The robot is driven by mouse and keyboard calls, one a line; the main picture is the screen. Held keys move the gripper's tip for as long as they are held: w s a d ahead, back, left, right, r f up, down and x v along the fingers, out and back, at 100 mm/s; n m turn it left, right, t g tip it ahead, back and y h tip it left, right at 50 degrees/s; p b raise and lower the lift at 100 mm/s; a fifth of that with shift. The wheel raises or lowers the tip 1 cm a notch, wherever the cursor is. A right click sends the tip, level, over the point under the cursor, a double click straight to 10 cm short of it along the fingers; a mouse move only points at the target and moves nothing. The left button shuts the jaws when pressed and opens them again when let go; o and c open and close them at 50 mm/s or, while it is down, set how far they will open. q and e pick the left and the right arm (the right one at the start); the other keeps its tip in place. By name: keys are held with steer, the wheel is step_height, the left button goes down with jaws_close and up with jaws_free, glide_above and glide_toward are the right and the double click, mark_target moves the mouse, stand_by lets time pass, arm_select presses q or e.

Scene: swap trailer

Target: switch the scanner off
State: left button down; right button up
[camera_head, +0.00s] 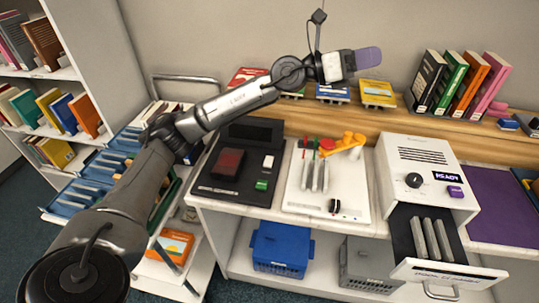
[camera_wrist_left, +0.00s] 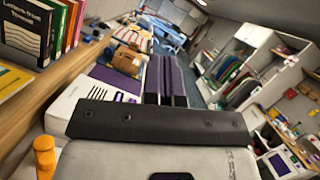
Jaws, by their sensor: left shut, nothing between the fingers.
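The black device with a dark red window (camera_head: 228,163) and a dark screen (camera_head: 252,130) looks like the scanner; it sits on the counter left of centre. On its right side are a white rocker or button (camera_head: 268,161) and a green lit patch (camera_head: 261,185) with lettering too small to read. My left gripper (camera_head: 372,58) is shut and empty, high above the counter near the back wall, well up and right of the scanner. Its purple fingers also show together in the left wrist view (camera_wrist_left: 165,80). The scanner does not show in the wrist view. My right gripper is out of view.
A white panel (camera_head: 300,205) with pegs and a yellow lever stands beside the scanner. Right of it is a white box (camera_head: 408,155) reading READY, its drawer (camera_head: 448,272) open with several grey bars. Books line the wooden ledge (camera_head: 390,118) behind. A book cart (camera_head: 125,150) stands left.

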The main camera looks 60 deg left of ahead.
arm_select(q)
steer(key=a+f+m+g+y, duration=0.3)
steer(key=a+f+g, duration=0.15)
steer(key=f, duration=0.35)
steer(key=m+g+y, duration=0.3)
steer(key=g+y, duration=0.6)
steer(key=g, duration=0.4)
glide_above(270, 158)
step_height(270, 158, down, 14)
steer(key=shift+r, duration=0.15)
steer(key=shift+a, duration=0.1)
step_height(270, 158, down, 14)
steer(key=shift+s+r+p, duration=0.1)
steer(key=shift+p, duration=0.35)
